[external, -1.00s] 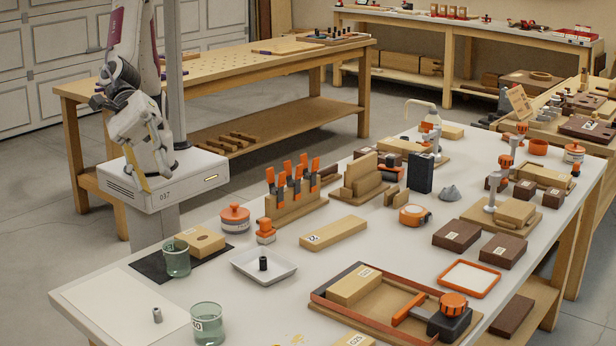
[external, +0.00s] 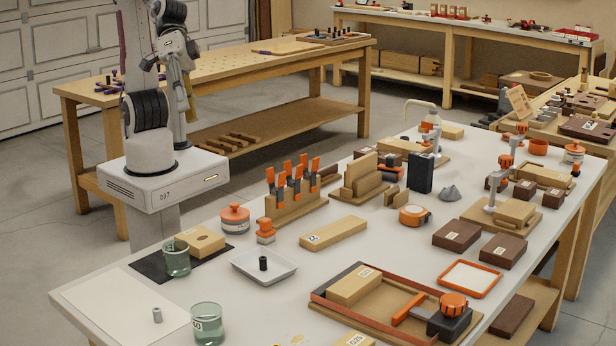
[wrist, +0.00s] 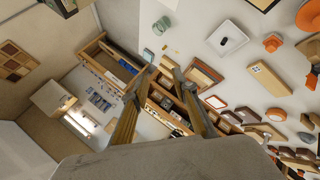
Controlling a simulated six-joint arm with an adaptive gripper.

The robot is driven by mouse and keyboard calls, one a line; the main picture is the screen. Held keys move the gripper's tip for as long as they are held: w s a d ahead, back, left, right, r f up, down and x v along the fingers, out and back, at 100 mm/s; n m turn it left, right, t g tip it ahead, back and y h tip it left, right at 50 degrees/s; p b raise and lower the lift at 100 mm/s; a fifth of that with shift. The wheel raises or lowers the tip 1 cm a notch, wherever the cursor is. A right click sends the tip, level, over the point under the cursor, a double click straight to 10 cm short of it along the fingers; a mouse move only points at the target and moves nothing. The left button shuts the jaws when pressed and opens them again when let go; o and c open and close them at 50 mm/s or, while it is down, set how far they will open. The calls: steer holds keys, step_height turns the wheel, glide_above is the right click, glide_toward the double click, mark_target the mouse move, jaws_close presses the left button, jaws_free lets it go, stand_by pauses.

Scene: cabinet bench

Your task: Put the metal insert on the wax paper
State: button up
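The metal insert (external: 157,315), a small grey cylinder, stands upright on the wax paper (external: 110,305), a pale sheet at the bench's near left corner. Nothing is holding it. My gripper (external: 191,112) is raised well away from the sheet, above and behind the bench's left side. In the wrist view my two yellowish fingers (wrist: 158,66) reach forward with a gap between their tips and nothing between them. I cannot make out the insert in the wrist view.
A glass beaker (external: 207,324) stands beside the sheet's right edge; another beaker (external: 176,258) is on a dark mat behind it. A white dish (external: 276,273) holds a dark cylinder (external: 263,263). An orange-edged tray (external: 318,296) lies to the right.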

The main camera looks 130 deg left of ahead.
steer(key=s+a+f+m+g+y, duration=0.1)
steer(key=s+a+f+m+y, duration=0.1)
steer(key=s+a, duration=0.5)
steer(key=s+a+f+m+g+y, duration=0.1)
steer(key=s+a+f+m+y, duration=0.1)
steer(key=s+a+m, duration=0.3)
steer(key=s+a+f, duration=0.1)
steer(key=s+a, duration=0.2)
steer(key=s, duration=0.1)
steer(key=shift+s+a+f+g+y, duration=0.15)
steer(key=shift+a+g+y, duration=0.05)
steer(key=shift+g+y, duration=0.1)
stand_by(0.4)
